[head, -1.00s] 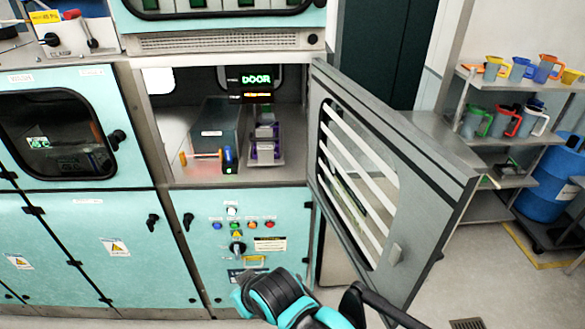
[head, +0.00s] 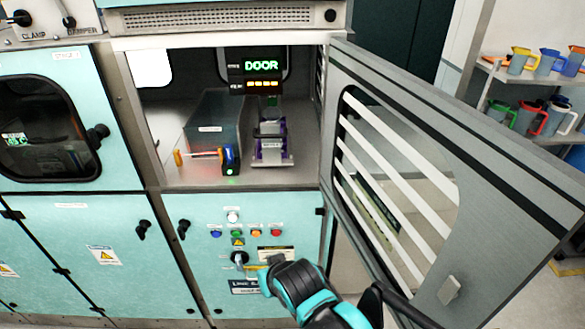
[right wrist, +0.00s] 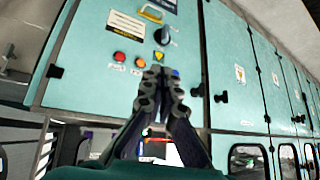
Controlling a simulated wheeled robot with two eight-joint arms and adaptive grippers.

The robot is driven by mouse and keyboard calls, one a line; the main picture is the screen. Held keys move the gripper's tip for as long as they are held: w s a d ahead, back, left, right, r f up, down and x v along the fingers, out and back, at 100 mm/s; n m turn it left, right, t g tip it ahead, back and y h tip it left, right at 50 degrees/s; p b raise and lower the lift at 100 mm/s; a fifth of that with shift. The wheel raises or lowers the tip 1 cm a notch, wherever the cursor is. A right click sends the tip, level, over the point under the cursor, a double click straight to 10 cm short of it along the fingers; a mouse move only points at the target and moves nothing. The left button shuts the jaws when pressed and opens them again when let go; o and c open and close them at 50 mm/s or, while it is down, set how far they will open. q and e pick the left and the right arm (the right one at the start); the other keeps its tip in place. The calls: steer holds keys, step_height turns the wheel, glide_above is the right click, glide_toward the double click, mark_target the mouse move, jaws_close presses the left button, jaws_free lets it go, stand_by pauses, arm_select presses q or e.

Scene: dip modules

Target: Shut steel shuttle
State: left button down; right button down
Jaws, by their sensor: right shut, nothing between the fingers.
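The steel door (head: 520,165) with a slatted window stands wide open, hinged at the right side of the compartment. Its small latch block (head: 449,290) is near the lower free edge. The open compartment (head: 180,180) holds a grey box (head: 213,120) and a narrow rack with purple parts (head: 272,150). My right gripper (head: 268,277) is low in front of the control panel (head: 190,270), left of the door and apart from it. In the right wrist view its fingers (right wrist: 158,70) are shut and empty, over the panel's buttons. My left gripper is not in view.
A lit display (head: 262,66) reads DOOR above the compartment floor. The panel carries buttons, a black knob (right wrist: 165,36) and a yellow handle (right wrist: 152,12). Shelves with coloured jugs (head: 525,118) stand at the right, behind the door. Teal cabinets (head: 80,245) fill the left.

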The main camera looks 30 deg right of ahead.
steer(key=w+d+r+m+t+h+p, duration=0.2)
steer(key=w+d+r+m+h+p, duration=0.15)
steer(key=w+d+m, duration=0.55)
steer(key=m+t+h, duration=0.3)
steer(key=m, duration=1)
glide_toward(290, 152)
steer(key=f, duration=0.2)
steer(key=w+f, duration=0.1)
steer(key=f, duration=0.1)
steer(key=shift+d+p, duration=0.25)
steer(key=shift+p, duration=0.1)
steer(key=shift+w+d, duration=0.25)
steer(key=shift+w, duration=0.2)
steer(key=shift+g, duration=0.3)
steer(key=w+d, duration=0.1)
steer(key=w, duration=0.1)
steer(key=w+d, duration=0.2)
steer(key=w, duration=0.1)
steer(key=w+d+b, duration=0.1)
steer(key=w, duration=0.1)
steer(key=shift+w+d+f, duration=0.1)
steer(key=shift+w+d, duration=0.25)
steer(key=shift+w, duration=0.05)
steer(key=shift+n, duration=0.3)
